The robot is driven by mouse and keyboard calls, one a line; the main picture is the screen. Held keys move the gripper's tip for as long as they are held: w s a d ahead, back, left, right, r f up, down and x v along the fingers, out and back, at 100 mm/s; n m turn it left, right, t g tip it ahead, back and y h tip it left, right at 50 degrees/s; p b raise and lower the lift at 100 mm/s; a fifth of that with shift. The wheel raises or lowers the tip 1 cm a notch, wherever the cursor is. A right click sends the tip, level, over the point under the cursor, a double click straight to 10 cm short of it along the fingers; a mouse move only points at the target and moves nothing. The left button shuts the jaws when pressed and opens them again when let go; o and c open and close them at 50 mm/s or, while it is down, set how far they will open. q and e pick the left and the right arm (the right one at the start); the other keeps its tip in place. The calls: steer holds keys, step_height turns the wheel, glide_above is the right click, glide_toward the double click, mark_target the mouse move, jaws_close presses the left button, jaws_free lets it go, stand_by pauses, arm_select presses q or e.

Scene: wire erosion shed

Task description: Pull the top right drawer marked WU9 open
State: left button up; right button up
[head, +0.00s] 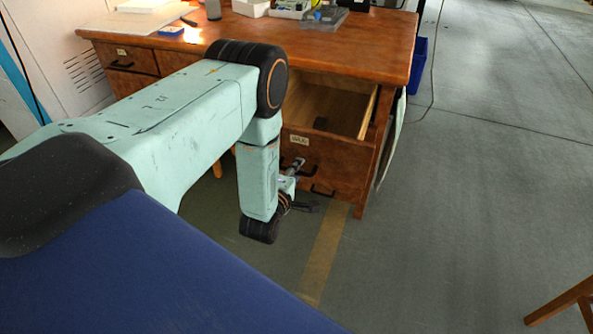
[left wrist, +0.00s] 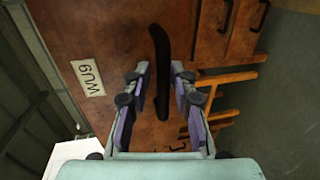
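The top right drawer (head: 325,165) of the wooden desk stands pulled out, its pale, mostly empty inside (head: 335,103) showing from above. Its front bears a white label (head: 299,139), which reads WU9 in the left wrist view (left wrist: 88,77). The drawer's black bar handle (left wrist: 160,70) lies between the two fingers of my left gripper (left wrist: 160,68). The fingers are apart, with a gap on each side of the handle. In the head view my left gripper (head: 297,164) is at the drawer front, partly hidden by my arm. My right gripper is not in view.
The brown desk top (head: 340,38) holds several trays and small items. A blue bin (head: 417,66) stands right of the desk. Grey floor to the right is clear, with wooden legs (head: 565,300) at the lower right.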

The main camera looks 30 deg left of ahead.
arm_select(q)
steer(key=shift+o, duration=0.5)
steer(key=shift+s, duration=0.2)
steer(key=v, duration=1.1)
steer(key=shift+s, duration=0.3)
steer(key=shift+d+r, duration=0.1)
